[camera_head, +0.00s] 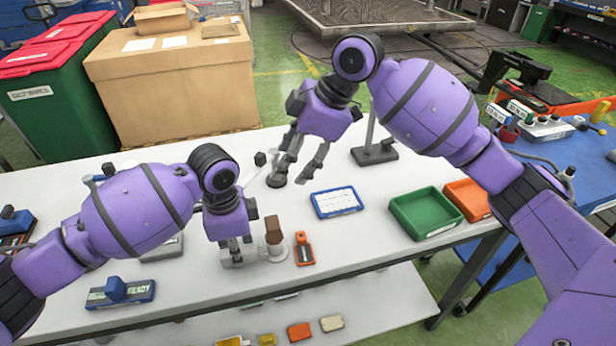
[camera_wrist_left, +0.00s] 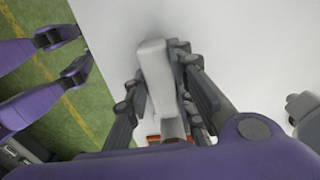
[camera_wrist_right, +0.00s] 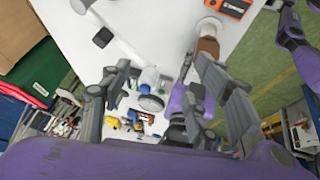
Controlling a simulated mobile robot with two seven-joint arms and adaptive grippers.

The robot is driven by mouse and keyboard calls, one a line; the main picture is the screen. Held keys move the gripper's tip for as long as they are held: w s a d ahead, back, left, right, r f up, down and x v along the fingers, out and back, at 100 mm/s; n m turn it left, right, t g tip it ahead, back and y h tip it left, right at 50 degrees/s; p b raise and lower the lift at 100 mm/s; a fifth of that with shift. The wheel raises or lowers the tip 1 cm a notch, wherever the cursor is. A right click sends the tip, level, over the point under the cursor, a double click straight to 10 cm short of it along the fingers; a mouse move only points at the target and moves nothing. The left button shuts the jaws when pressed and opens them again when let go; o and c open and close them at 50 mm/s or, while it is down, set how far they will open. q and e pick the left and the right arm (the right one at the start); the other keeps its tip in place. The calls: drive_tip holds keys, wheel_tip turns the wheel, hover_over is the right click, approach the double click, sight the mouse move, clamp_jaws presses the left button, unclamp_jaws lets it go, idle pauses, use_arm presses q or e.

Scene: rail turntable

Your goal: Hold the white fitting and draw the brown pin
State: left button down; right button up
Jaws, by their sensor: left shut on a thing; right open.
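The white fitting (camera_head: 277,253) lies near the front edge of the white table; its pale body (camera_wrist_left: 155,75) runs between the fingers in the left wrist view. My left gripper (camera_head: 236,255) is shut on it from above and hides part of it. The brown pin (camera_head: 274,231) stands upright at the fitting's right end, just right of my left gripper. It also shows in the right wrist view (camera_wrist_right: 208,44), beside one fingertip. My right gripper (camera_head: 289,180) is open and empty, behind the pin in the head view, and apart from it.
An orange block (camera_head: 304,249) lies just right of the fitting. A blue-edged tray (camera_head: 337,215), a green bin (camera_head: 394,211) and an orange bin (camera_head: 466,192) lie further right. A dark stand (camera_head: 374,155) is behind. A blue READY block (camera_head: 120,291) is at front left.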

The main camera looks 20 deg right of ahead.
drive_tip(key=g, duration=0.2)
approach(276, 221)
drive_tip(key=shift+n+h, duration=0.3)
drive_tip(key=shift+n, duration=0.1)
drive_tip(key=x, duration=1.2)
drive_tip(key=shift+s+a+f, duration=0.1)
drive_tip(key=shift+a+f, duration=0.05)
drive_tip(key=shift+a, duration=0.2)
drive_tip(key=c, duration=1.4)
